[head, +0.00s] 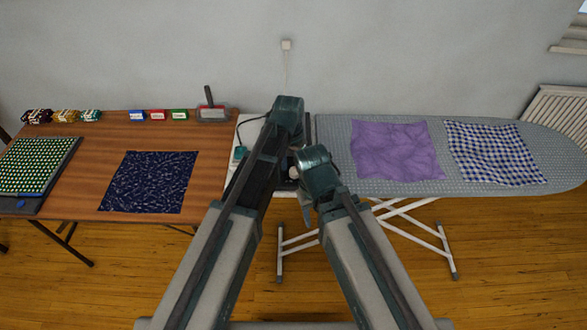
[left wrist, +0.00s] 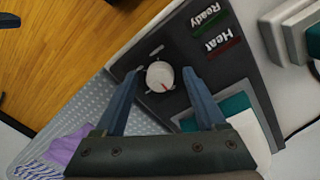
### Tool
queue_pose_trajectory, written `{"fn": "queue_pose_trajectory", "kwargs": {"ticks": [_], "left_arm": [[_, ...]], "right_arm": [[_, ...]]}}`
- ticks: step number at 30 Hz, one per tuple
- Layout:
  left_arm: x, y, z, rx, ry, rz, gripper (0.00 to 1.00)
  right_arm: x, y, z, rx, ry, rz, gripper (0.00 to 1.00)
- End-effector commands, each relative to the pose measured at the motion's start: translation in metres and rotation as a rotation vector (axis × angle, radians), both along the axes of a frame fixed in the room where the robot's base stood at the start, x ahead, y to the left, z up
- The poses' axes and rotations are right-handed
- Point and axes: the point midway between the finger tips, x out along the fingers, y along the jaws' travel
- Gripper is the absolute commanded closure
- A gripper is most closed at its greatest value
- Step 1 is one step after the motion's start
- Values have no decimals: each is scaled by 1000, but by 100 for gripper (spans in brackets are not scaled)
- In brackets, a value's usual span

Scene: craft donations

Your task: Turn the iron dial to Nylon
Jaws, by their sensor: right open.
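The iron dial (left wrist: 160,76) is a round white knob with a red pointer mark, on a dark control panel (left wrist: 232,72). In the left wrist view the mark points toward the lower right. Small marks stand around the knob, but I cannot read Nylon. My left gripper (left wrist: 162,72) is open, its two fingers on either side of the dial with gaps showing. In the head view my left gripper (head: 288,108) covers most of the panel. My right gripper (head: 316,165) is lower and to the right; its fingers are mostly hidden there.
Green "Ready" and red "Heat" labels (left wrist: 223,42) sit beside the dial. An ironing board (head: 340,180) with purple (head: 396,152) and checked cloths (head: 494,155) is at right. A wooden table (head: 222,150) with navy cloth (head: 150,182) is at left.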

Motion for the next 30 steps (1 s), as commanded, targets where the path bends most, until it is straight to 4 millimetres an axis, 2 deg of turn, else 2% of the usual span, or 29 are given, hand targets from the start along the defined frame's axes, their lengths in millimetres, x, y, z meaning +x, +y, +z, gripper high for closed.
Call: {"fn": "queue_pose_trajectory", "kwargs": {"ticks": [1,9,12,23,30], "left_arm": [[0,0,0,0,0,0,38],[0,0,0,0,0,0,86],[0,0,0,0,0,0,100],[0,0,0,0,0,-53,100],[1,0,0,0,1,-220,100]], "right_arm": [[0,0,0,0,0,0,50],[0,0,0,0,0,0,50],[0,0,0,0,0,0,50],[0,0,0,0,0,0,50],[0,0,0,0,0,0,50]]}}
